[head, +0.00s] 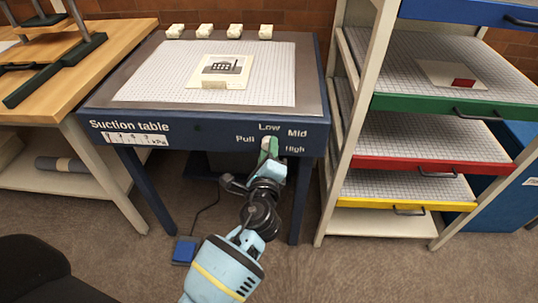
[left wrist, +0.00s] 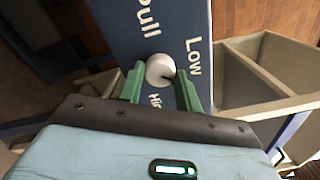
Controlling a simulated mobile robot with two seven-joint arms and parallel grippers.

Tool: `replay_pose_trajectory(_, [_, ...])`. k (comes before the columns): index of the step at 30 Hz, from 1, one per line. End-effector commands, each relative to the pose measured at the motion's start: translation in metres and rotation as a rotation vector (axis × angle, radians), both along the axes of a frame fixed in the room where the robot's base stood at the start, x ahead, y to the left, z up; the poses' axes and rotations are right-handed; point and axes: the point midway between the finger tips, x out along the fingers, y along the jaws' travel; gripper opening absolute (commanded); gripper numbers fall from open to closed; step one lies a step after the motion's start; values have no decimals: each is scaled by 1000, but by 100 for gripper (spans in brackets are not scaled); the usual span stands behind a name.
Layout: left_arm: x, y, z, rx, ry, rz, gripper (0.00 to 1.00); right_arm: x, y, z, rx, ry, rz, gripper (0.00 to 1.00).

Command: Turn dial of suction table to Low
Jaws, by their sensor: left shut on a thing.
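The suction table (head: 140,126) has a dark blue front with the labels Pull, Low, Mid and High around its dial at the right end. The round whitish dial (left wrist: 158,67) shows in the left wrist view, with a small dark mark on its right side; I cannot tell surely which label it points to. My left gripper (head: 268,150) is at the dial, with green fingers on either side of it, shut on it. Low stands right of the dial in the left wrist view (left wrist: 160,74); Mid is not visible there. In the head view the fingers mostly hide the dial. My right gripper is out of view.
A sheet with a building picture (head: 221,68) lies on the gridded table top, with several small white blocks behind it. A rack (head: 349,130) with coloured shelves stands close on the right. A wooden bench (head: 95,75) stands left. A blue pedal (head: 185,250) lies on the floor.

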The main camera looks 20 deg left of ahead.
Motion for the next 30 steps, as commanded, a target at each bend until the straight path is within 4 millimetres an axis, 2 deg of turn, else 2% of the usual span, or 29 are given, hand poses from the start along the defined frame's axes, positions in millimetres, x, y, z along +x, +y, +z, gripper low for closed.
replay_pose_trajectory(5, [0,0,-3,-165,-45,2,11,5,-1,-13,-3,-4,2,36])
replay_pose_trajectory(15, [0,0,-2,-439,-125,2,11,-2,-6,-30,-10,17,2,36])
replay_pose_trajectory(30, [0,0,-1,-628,-179,0,11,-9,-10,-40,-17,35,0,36])
